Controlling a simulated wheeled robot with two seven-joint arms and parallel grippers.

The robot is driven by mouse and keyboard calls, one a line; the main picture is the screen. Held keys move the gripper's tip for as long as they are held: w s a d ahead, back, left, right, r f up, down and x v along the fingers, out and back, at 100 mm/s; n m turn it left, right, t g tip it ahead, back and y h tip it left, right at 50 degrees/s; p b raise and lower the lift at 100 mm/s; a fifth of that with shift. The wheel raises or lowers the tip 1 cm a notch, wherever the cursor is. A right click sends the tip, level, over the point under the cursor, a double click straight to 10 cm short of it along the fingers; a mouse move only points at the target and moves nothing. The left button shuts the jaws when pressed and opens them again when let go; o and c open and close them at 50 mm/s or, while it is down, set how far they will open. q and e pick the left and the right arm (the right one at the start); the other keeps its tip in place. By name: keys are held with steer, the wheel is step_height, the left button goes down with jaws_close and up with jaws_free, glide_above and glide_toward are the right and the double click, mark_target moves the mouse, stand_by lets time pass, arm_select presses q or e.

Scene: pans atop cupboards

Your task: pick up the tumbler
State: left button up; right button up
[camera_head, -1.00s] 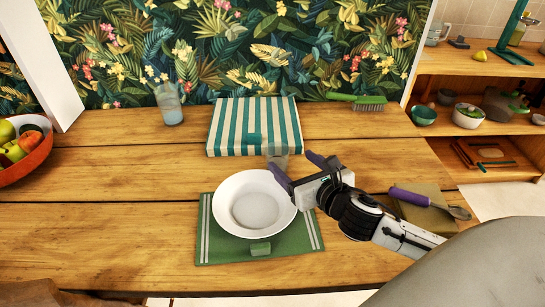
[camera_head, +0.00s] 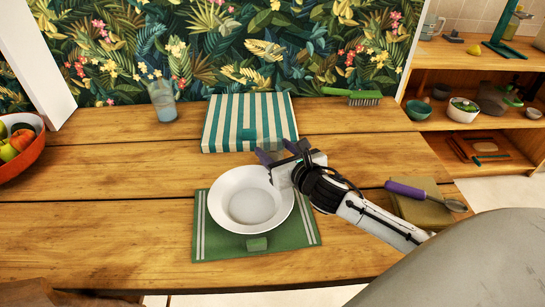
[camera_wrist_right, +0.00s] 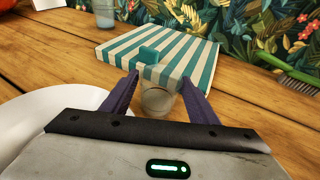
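A clear glass tumbler (camera_wrist_right: 157,100) stands upright on the wooden table, just in front of the striped cloth, as the right wrist view shows. My right gripper (camera_head: 271,149) is open, its two purple fingers on either side of the tumbler. In the right wrist view the gripper (camera_wrist_right: 160,78) has a visible gap between each finger and the glass. In the head view the tumbler is mostly hidden by the fingers. Another glass (camera_head: 163,103), pale blue and taller, stands at the back left. My left gripper is not in view.
A white plate (camera_head: 219,212) on a green placemat (camera_head: 215,249) is close to the right gripper. The striped cloth (camera_head: 250,122) and a green brush (camera_head: 352,97) lie behind. A purple-handled tool (camera_head: 405,189) is at right, a fruit bowl (camera_head: 22,163) at left.

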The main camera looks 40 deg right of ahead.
steer(key=c, duration=0.7)
steer(key=shift+o, duration=0.2)
steer(key=shift+r, duration=0.1)
